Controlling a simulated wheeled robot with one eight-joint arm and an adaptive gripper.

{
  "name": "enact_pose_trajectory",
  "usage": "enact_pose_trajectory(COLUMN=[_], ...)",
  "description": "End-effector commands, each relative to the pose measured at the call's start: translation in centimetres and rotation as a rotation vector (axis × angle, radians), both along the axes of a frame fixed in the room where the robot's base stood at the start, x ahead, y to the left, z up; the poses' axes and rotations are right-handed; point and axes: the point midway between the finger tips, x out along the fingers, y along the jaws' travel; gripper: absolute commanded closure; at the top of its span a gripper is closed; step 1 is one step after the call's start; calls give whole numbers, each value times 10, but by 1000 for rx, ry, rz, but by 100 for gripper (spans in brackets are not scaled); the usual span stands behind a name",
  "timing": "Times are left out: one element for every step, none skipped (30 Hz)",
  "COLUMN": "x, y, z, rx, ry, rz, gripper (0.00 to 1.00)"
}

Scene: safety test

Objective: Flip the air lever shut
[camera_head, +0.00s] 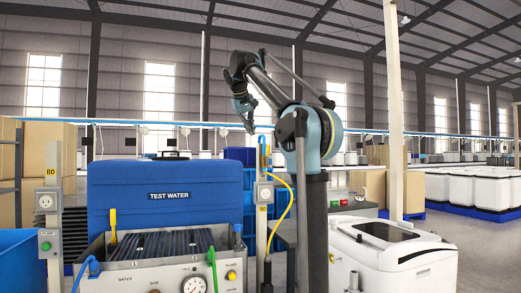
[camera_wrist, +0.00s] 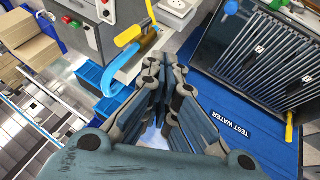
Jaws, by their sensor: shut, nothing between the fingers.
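A yellow lever (camera_wrist: 129,35) sits on a bent blue pipe (camera_wrist: 122,72) at the upper left of the wrist view. In the head view the same blue-and-yellow fitting appears on top of a grey post (camera_head: 263,190). I see no readable air label on it. Other levers are on the test tank: a yellow one (camera_head: 113,224), a blue one (camera_head: 86,268) and a green one (camera_head: 212,264). My gripper (camera_head: 249,127) is shut and empty, pointing down near the post top. In the wrist view my gripper (camera_wrist: 167,78) is just right of the blue pipe, apparently apart from it.
A blue TEST WATER lid (camera_head: 165,210) stands open behind the steel tank panel with its gauge (camera_head: 194,285). A yellow hose (camera_head: 289,205) hangs from the post beside my arm. A white machine (camera_head: 390,255) stands at right. Air above the tank is clear.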

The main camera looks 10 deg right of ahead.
Motion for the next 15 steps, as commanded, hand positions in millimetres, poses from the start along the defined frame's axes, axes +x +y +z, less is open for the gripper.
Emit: enact_pose_trajectory(x=[4, 5, 7, 7, 8, 9, 9, 9, 9, 9, 9, 9, 9, 9, 9], y=[3, 4, 5, 5, 6, 6, 7, 7, 7, 7, 7, 7, 7, 7, 7], z=[4, 7, 9, 10, 11, 12, 13, 13, 13, 13, 13, 13, 13, 13, 13], rx=[-4, -6, -8, -9, -10, -11, -11, -12, -12, -12, -12, -12, -12, -11, -11], ry=[-4, -7, -9, -11, -12, -13, -13, -14, -14, -14, -14, -14, -13, -13, -13], rz=[4, 6, 7, 9, 9, 10, 10, 11, 11, 11, 11, 11, 11, 10, 10], gripper=[100, 100, 100, 100, 100, 100, 100, 100, 100, 100, 100, 100, 100, 100, 100])
